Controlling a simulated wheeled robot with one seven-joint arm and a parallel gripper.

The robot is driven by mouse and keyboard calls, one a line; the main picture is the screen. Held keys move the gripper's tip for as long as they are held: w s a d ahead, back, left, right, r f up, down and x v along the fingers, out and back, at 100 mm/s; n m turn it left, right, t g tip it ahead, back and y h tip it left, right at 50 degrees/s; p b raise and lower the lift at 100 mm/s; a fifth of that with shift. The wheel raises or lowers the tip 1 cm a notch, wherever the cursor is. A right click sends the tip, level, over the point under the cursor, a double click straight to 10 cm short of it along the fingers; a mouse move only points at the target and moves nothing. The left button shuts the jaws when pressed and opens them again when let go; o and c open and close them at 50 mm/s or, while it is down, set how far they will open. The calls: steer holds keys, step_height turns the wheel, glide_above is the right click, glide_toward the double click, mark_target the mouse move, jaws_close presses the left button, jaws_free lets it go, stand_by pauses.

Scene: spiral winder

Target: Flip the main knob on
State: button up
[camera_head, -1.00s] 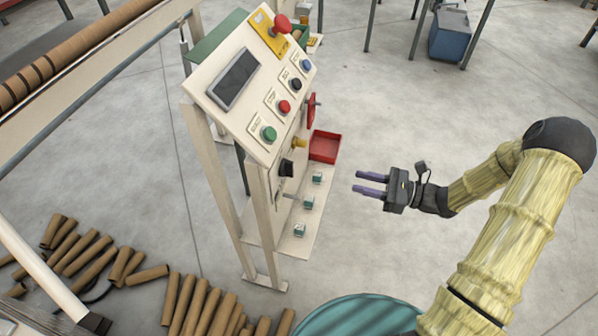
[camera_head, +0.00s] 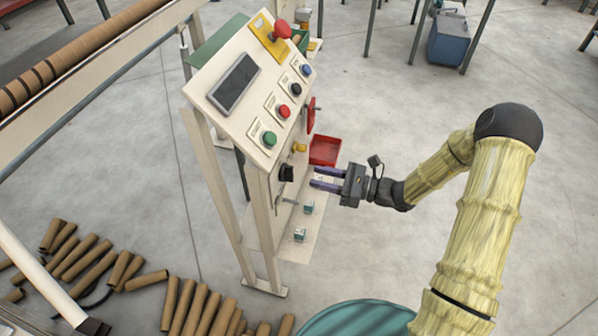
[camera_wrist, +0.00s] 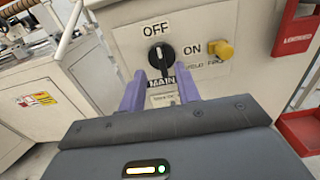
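The main knob is a black rotary switch (camera_wrist: 160,57) on the panel's front face, with an "OFF" label above it, "ON" to its right and "MAIN" below. Its white pointer line points up, towards OFF. The knob also shows in the head view (camera_head: 286,173) on the side of the control stand (camera_head: 262,205). My gripper (camera_head: 318,178) is just right of the knob in the head view, with its purple fingers pointing at it. In the wrist view the fingers (camera_wrist: 159,88) are apart, one on each side below the knob, with nothing between them. They appear short of the knob.
A yellow knob (camera_wrist: 221,49) sits right of the main knob. A red box (camera_wrist: 297,30) and a red tray (camera_head: 325,149) are farther right. Coloured buttons, including a green one (camera_head: 269,138), are on the sloped top. Cardboard tubes (camera_head: 200,308) lie on the floor.

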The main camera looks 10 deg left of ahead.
mark_target(293, 171)
steer(key=a, duration=0.4)
steer(key=w+a, duration=0.1)
steer(key=a, duration=0.1)
steer(key=shift+a, duration=0.25)
steer(key=shift+c, duration=0.4)
jaws_close()
